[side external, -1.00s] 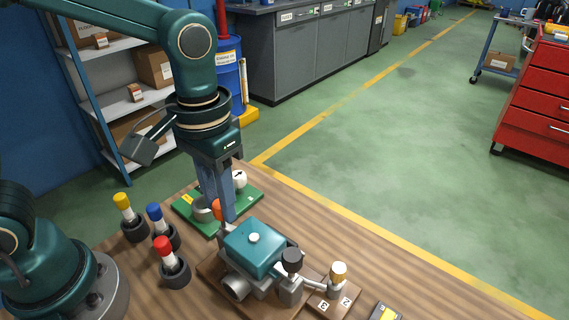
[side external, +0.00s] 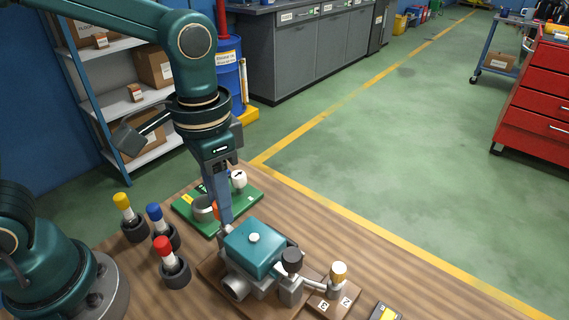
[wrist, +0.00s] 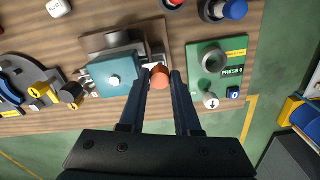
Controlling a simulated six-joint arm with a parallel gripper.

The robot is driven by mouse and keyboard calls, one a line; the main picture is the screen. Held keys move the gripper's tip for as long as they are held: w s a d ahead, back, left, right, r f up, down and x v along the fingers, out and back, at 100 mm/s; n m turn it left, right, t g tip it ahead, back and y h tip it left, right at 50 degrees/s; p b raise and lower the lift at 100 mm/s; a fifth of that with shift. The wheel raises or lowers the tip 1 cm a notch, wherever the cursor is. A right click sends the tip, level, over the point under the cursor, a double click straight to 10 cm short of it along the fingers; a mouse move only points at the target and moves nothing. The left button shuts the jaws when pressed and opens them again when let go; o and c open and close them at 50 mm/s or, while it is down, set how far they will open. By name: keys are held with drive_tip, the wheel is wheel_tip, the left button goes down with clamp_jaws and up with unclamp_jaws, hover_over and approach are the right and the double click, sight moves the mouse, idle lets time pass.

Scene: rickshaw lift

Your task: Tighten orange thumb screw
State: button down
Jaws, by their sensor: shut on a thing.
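The orange thumb screw (wrist: 160,77) shows in the wrist view between the two fingertips, at the side of the teal block (wrist: 112,75). My gripper (wrist: 161,80) is shut on the screw from both sides. In the side view, my gripper (side external: 223,215) points down at the far left side of the teal block (side external: 252,247). A sliver of the orange thumb screw (side external: 215,209) shows beside the finger there; the rest is hidden. The screw's shaft cannot be seen.
The green press board (side external: 249,193), with a metal cup (side external: 203,207) and a white knob, lies close behind my gripper. Red, blue and yellow-topped handles in dark holders (side external: 175,275) stand to the left. A black knob (side external: 291,261) is on the near right of the block.

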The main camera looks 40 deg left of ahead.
drive_tip(key=c, duration=0.6)
unclamp_jaws()
drive_tip(key=shift+r, duration=2.6)
drive_tip(key=shift+w, duration=0.1)
drive_tip(key=shift+a+r, duration=0.25)
drive_tip(key=shift+r, duration=0.15)
drive_tip(key=shift+s+a+f+n+t, duration=0.2)
drive_tip(key=shift+s+a+n+t, duration=0.35)
drive_tip(key=shift+s+a+t, duration=0.45)
drive_tip(key=shift+s+a+f+n+t, duration=0.2)
drive_tip(key=shift+s+a+n+t, duration=0.3)
drive_tip(key=shift+s+a+t, duration=0.45)
drive_tip(key=shift+s+a+f+n+t, duration=0.2)
drive_tip(key=shift+s+a+n+t, duration=0.35)
drive_tip(key=shift+s+a+t, duration=0.45)
